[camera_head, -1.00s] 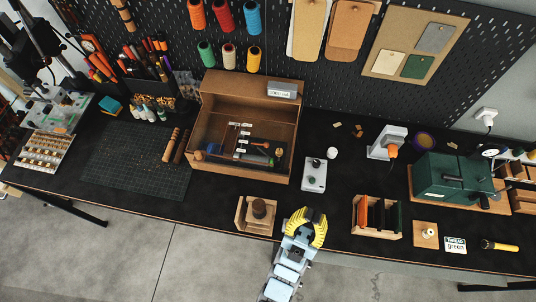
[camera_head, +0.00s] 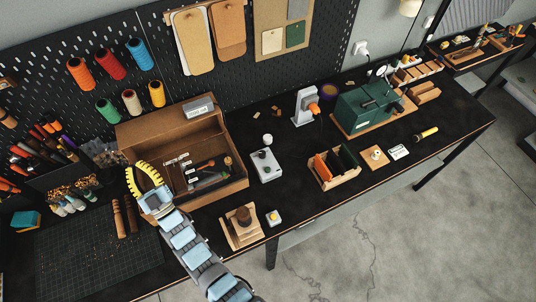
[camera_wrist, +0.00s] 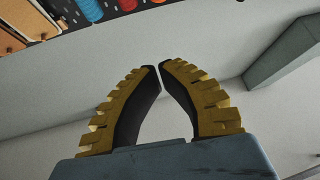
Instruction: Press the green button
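My gripper (camera_head: 147,188) has yellow ribbed fingers and is in front of the left end of the wooden box in the head view. In the wrist view the fingertips (camera_wrist: 158,67) meet or nearly meet, with nothing between them. I cannot make out a green button in either view. A small pale box with a yellow round top (camera_head: 273,217) stands near the table's front edge. A grey device with a dark knob (camera_head: 265,165) stands further back. A green machine (camera_head: 362,108) stands on a wooden base at the right.
An open wooden box (camera_head: 215,185) holds several tools. A wooden stand with a brown round piece (camera_head: 243,217) is beside the small pale box. A rack with orange and dark slabs (camera_head: 335,167) is right of centre. A cutting mat (camera_head: 90,255) lies at the left. Pegboard backs the table.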

